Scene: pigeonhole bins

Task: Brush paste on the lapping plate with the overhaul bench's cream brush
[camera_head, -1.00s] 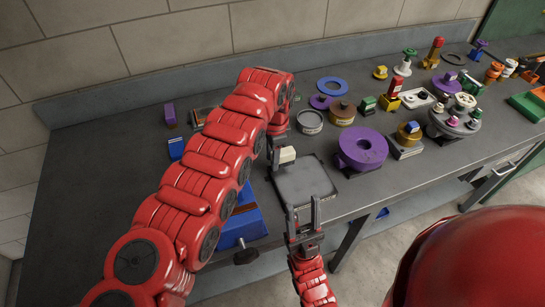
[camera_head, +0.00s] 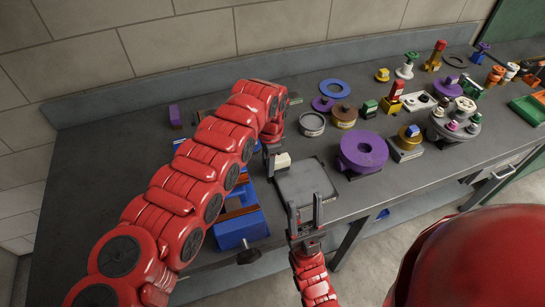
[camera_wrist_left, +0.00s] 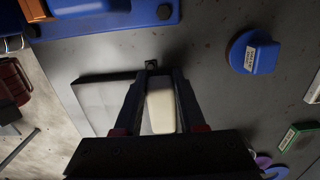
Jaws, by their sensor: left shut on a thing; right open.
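My left gripper (camera_head: 271,153) is shut on the cream brush (camera_head: 282,161), a pale block at the lapping plate's upper left edge. In the left wrist view the cream brush (camera_wrist_left: 162,108) sits between the two fingers (camera_wrist_left: 154,105). I cannot tell whether it touches the plate. The lapping plate (camera_head: 308,184) is a grey square with a dark rim, lying flat near the bench's front edge. It also shows in the left wrist view (camera_wrist_left: 100,97), partly hidden by a finger. My right gripper (camera_head: 305,213) is open and empty at the plate's front edge.
A blue fixture (camera_head: 238,228) stands left of the plate, partly behind my left arm. A purple round part (camera_head: 362,150) stands right of the plate. A grey round tin (camera_head: 312,124) and brown part (camera_head: 343,114) stand behind. The back left bench top is mostly clear.

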